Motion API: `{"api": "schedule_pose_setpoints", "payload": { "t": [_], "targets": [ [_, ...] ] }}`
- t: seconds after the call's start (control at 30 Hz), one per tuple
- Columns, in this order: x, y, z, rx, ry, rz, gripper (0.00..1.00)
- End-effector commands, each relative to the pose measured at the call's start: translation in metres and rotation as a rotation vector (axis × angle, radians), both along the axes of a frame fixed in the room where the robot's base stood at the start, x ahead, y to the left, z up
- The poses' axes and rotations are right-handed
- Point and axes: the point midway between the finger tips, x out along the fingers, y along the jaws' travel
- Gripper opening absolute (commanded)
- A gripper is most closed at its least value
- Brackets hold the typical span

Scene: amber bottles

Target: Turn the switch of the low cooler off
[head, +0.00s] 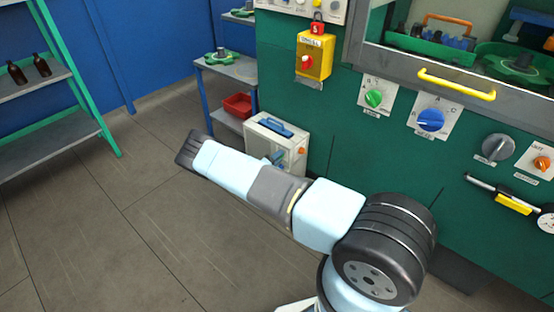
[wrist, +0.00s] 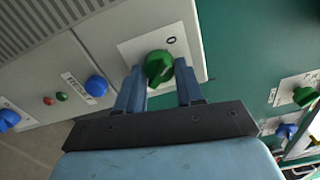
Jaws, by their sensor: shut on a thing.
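In the wrist view a green knob (wrist: 158,68) sits on a square white plate (wrist: 187,45) with a round "O" mark, on a light grey panel (wrist: 110,35). My gripper (wrist: 159,82) is shut on this knob, with one blue finger on each side. The knob's lower part is hidden between the fingers. In the head view my arm stretches left across the picture, and I cannot make out the fingertips clearly. A low pale box (head: 262,138) with a blue handle and an orange knob stands behind the arm. I cannot tell whether it carries the held knob.
Blue knobs (wrist: 97,86) and small red and green buttons lie left of the held knob. A green cabinet (head: 345,150) carries more knobs and a yellow handle (head: 456,85). A shelf (head: 55,130) with brown bottles (head: 41,66) stands left. The floor between is clear.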

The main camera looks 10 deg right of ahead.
Motion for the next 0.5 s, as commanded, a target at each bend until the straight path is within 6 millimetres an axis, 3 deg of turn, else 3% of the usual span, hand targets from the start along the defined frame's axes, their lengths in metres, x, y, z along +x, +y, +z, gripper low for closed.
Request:
{"api": "schedule_pose_setpoints", "payload": {
  "t": [0.5],
  "targets": [
    [-0.0004, -0.0004, -0.0017, -0.098, 0.144, 0.001, 0.07]
  ]
}}
